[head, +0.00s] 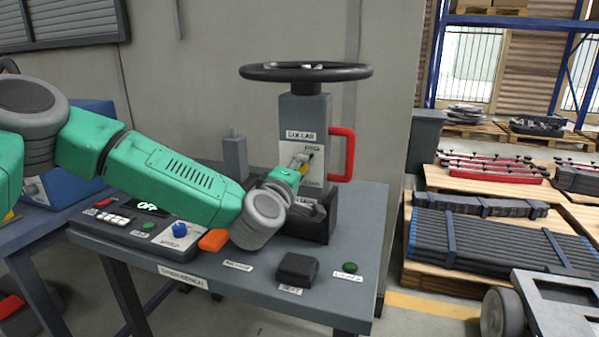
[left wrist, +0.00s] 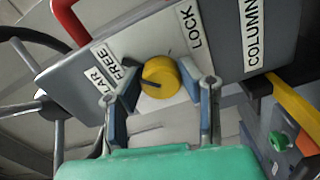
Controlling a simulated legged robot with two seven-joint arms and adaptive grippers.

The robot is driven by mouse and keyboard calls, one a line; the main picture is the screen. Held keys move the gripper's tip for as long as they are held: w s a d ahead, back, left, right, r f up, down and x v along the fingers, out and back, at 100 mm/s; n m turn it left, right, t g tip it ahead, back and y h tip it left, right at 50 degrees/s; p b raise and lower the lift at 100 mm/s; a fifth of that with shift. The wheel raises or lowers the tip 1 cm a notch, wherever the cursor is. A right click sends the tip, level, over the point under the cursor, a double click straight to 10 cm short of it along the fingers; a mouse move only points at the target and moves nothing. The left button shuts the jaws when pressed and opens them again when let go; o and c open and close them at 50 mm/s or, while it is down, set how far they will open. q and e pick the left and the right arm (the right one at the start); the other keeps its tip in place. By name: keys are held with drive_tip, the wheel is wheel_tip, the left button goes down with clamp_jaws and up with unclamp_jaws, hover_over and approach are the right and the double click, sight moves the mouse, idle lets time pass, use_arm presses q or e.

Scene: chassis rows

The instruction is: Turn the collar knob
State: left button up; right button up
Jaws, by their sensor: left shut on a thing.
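The collar knob (left wrist: 160,78) is a round yellow knob on the panel of the grey column (head: 304,112). A dark mark on it points left in the left wrist view, on the side of the FREE label (left wrist: 106,66). The LOCK label (left wrist: 189,26) is on the other side. My left gripper (head: 301,163) reaches the panel from the left. In the left wrist view, its blue-padded fingers (left wrist: 162,88) are on both sides of the knob, shut on it. In the head view the gripper hides most of the knob. My right gripper is out of view.
A black handwheel (head: 306,72) tops the column, and a red handle (head: 347,153) stands out on its right. The grey bench (head: 225,285) carries an orange part (head: 213,240), a blue knob (head: 180,229), a dark block (head: 297,268) and a green button (head: 349,267).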

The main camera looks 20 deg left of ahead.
use_arm(q)
drive_tip(key=shift+f, duration=0.3)
drive_tip(key=o, duration=1.1)
drive_tip(key=shift+r, duration=0.1)
drive_tip(key=shift+s+a+r, duration=0.1)
drive_tip(key=s, duration=1.1)
drive_tip(key=shift+s+a+f, duration=0.2)
drive_tip(key=shift+s+a, duration=0.05)
drive_tip(key=shift+s, duration=0.1)
